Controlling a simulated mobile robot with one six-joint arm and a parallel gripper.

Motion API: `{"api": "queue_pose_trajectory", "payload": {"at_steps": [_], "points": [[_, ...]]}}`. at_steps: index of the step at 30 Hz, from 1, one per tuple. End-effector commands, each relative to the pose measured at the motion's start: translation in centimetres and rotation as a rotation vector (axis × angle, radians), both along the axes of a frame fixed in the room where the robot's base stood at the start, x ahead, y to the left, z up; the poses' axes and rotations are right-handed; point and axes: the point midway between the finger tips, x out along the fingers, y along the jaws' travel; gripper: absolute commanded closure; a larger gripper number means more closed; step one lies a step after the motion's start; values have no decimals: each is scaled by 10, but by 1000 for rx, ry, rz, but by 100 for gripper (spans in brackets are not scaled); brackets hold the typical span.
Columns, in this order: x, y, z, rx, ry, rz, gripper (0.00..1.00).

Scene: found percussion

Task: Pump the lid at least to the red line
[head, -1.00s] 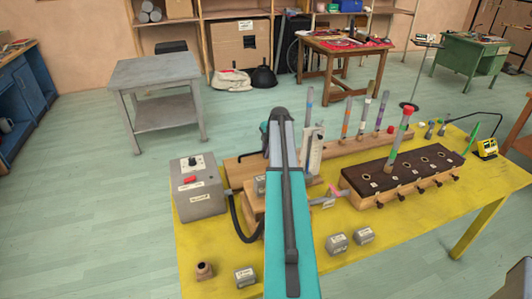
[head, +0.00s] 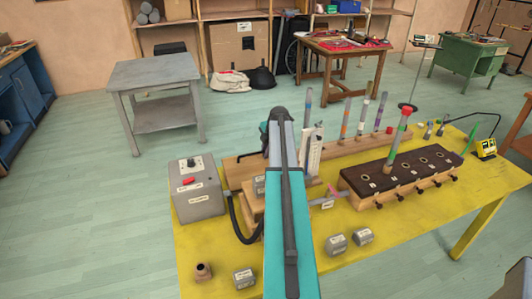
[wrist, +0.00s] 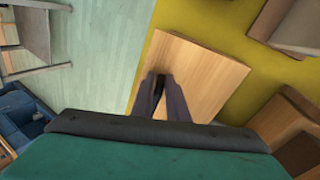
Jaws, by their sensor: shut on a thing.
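My gripper (wrist: 160,84) shows in the wrist view, its dark fingers shut on a small dark piece at the left edge of a flat wooden board (wrist: 207,78). The board looks like the lid, seen from above; its height cannot be told. In the head view my teal arm hides the gripper and most of the lid. A wooden body (head: 247,173) shows left of the arm, on the yellow table. A white upright scale panel (head: 312,152) stands just right of the arm. Its marks are too small to read, and I cannot make out the red line.
A grey box (head: 197,200) with a red button and a dark hose (head: 236,222) stands left. A dark block (head: 425,160) with holes holds a red-capped tube (head: 400,135). Small grey blocks (head: 337,244) lie in front. The yellow table (head: 410,240) is clear at front right.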

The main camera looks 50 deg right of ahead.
Motion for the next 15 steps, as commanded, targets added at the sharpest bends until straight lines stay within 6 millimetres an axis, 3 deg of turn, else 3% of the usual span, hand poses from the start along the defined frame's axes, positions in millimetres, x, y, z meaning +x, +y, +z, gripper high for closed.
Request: {"api": "queue_pose_trajectory", "payload": {"at_steps": [1, 15], "points": [[8, 1, -3, 0, -10, 6, 100], [11, 0, -6, 0, -10, 7, 100]]}}
